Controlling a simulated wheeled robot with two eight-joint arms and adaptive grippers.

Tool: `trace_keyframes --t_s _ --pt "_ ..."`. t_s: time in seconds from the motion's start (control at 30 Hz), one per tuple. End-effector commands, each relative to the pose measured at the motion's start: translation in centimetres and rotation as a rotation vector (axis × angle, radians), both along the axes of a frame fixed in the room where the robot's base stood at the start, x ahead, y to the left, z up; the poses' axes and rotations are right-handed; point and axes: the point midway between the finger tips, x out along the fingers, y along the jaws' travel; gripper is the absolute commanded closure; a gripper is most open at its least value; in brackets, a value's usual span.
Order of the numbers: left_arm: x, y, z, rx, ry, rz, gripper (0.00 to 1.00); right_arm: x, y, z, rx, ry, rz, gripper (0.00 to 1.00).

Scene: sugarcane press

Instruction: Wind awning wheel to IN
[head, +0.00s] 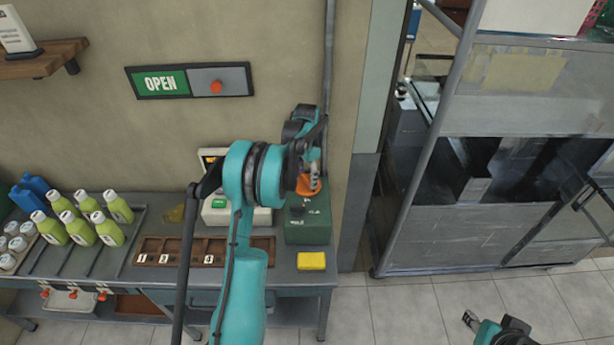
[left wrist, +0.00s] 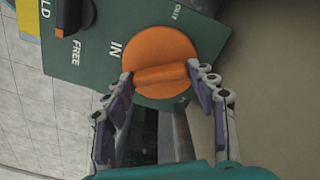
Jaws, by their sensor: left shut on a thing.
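The orange awning wheel (left wrist: 160,62) is a round knob with a raised grip bar, on a green panel (left wrist: 90,62) marked IN, FREE and another partly readable word. In the head view the wheel (head: 306,186) sits on the green box (head: 308,232) at the right end of the bench. My left gripper (left wrist: 160,84) is shut on the wheel, one finger at each end of its bar. In the head view the left gripper (head: 314,178) is partly hidden by its own wrist. My right gripper (head: 470,320) shows small at the lower right, away from the wheel.
A black-and-orange switch (left wrist: 68,18) is beside FREE. A yellow block (head: 312,261) lies before the box. Green bottles (head: 80,218) and a numbered wooden tray (head: 150,245) stand on the bench. An OPEN sign (head: 188,81) hangs above. The floor at right is clear.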

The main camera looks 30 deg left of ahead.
Motion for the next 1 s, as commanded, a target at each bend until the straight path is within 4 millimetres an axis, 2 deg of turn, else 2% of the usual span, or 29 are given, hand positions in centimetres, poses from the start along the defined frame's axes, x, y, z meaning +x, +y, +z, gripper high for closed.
trace_keyframes --t_s 0.5,1.0 --pt "-0.05 -0.04 -0.07 -0.001 0.002 -0.43 0.72 0.0 0.0 -0.11 0.0 0.0 0.0 0.6" --pt "-0.04 -0.05 -0.06 -0.001 0.002 -0.587 0.72 0.0 0.0 -0.14 0.0 0.0 0.0 0.6"
